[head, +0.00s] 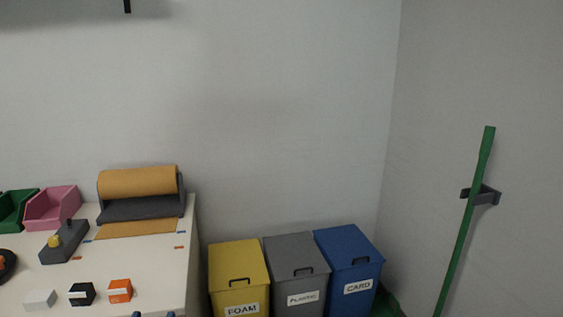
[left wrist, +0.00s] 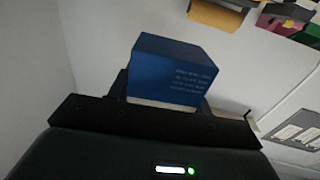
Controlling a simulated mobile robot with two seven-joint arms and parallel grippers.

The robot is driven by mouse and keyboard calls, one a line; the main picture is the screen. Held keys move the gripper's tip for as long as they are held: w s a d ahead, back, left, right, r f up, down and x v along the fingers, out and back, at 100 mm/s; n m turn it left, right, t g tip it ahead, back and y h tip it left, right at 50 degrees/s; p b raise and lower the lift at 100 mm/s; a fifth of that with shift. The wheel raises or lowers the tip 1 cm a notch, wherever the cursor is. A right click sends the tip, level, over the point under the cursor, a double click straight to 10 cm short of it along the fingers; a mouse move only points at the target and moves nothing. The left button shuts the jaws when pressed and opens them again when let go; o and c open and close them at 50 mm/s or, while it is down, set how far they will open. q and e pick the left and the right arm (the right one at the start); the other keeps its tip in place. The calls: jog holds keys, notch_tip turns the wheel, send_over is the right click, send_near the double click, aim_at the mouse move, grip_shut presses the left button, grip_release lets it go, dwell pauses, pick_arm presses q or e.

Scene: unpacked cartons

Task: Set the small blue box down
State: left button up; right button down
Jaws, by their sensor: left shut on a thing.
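The small blue box (left wrist: 172,68) shows in the left wrist view, with pale printed lines on one face and a whitish lower edge. My left gripper (left wrist: 163,100) is shut on it, with dark finger parts at both sides of the box. The box looks tilted in this view, and its far side is hidden. In the head view I cannot make out the box. Only small dark-blue tips show at the bottom edge by the table, and I cannot tell what they are. My right gripper is in neither view.

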pick_arm(q)
jog(key=s+d+r+h, duration=0.1)
jog(key=s+d, duration=0.3)
jog(key=s, duration=0.1)
jog(key=shift+s+m, duration=0.3)
jog(key=shift+m, duration=0.1)
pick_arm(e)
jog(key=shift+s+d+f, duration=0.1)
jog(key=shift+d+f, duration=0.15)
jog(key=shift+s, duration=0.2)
